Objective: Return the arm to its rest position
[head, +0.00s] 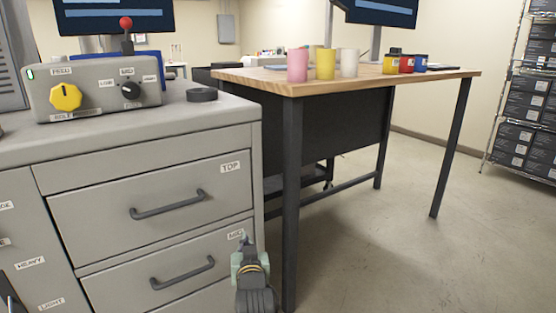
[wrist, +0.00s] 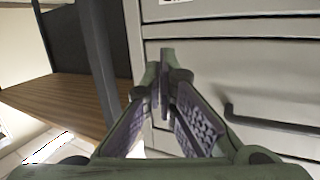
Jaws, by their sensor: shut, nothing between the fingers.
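My gripper (head: 243,243) is low in the head view, in front of the right edge of the grey drawer cabinet (head: 150,172). It hangs beside the MID drawer (head: 165,270) and left of the table's front leg. In the wrist view my gripper (wrist: 163,85) has its fingertips together with nothing between them. The cabinet front fills the right side of that view, with a drawer handle (wrist: 265,122) to the right of the fingers. I cannot tell whether the fingertips touch the cabinet.
A wooden-topped table (head: 270,84) stands right of the cabinet, bearing pink, yellow and white cups and small coloured containers. A control box (head: 95,88) with a yellow knob and a black ring (head: 202,95) sit on the cabinet. A rack (head: 525,110) stands far right. Floor between is clear.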

